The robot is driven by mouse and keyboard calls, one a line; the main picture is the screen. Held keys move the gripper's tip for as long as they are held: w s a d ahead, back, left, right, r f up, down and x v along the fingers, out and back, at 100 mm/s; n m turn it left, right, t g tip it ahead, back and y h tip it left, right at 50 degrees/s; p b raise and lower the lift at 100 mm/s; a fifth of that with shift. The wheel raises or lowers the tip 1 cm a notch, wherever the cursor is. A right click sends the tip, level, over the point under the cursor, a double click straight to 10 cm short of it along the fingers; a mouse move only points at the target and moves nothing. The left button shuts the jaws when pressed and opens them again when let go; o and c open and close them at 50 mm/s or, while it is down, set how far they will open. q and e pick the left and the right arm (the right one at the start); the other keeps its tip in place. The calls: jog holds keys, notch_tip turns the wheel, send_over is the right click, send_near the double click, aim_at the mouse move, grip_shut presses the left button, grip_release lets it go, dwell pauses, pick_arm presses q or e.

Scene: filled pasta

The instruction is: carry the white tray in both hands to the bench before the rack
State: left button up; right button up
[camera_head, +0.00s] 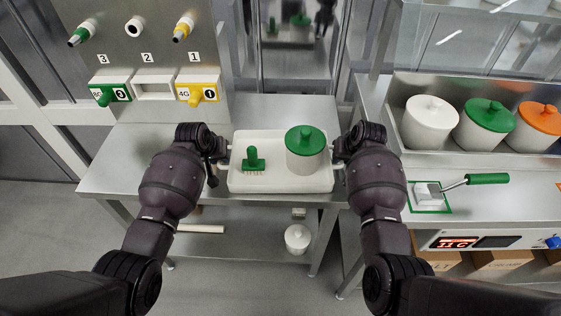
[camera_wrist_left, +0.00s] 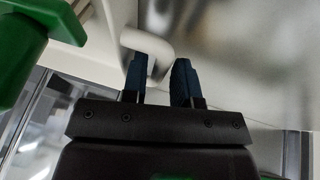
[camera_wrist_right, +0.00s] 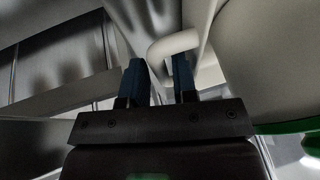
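The white tray (camera_head: 280,187) is at the steel bench in front of the rack of numbered ports; I cannot tell whether it rests on the bench top or hangs just above it. A white pot with a green lid (camera_head: 306,150) stands at its right, a green-handled tool (camera_head: 253,160) at its left. My left gripper (camera_head: 224,158) is at the tray's left end, its fingers (camera_wrist_left: 160,80) closed around the white left handle (camera_wrist_left: 145,40). My right gripper (camera_head: 338,155) is at the right end, its fingers (camera_wrist_right: 160,80) closed around the right handle (camera_wrist_right: 175,44).
The rack panel (camera_head: 150,50) stands behind the bench (camera_head: 130,160) at the left. At the right, another counter (camera_head: 470,205) holds several lidded pots and a green-handled scraper (camera_head: 487,179). A small white lidded pot (camera_head: 297,238) is on the lower shelf. Bare bench top lies left of the tray.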

pick_arm(q)
jog(key=shift+w+d+f, duration=0.15)
jog(key=shift+w+f, duration=0.1)
jog(key=shift+f, duration=0.4)
pick_arm(e)
jog(key=shift+w+a+f, duration=0.15)
jog(key=shift+w+f, duration=0.1)
jog(key=shift+f, duration=0.4)
pick_arm(q)
jog(key=shift+c, duration=0.2)
pick_arm(e)
jog(key=shift+c, duration=0.3)
pick_arm(q)
grip_shut()
pick_arm(e)
grip_shut()
jog(key=shift+r, duration=0.1)
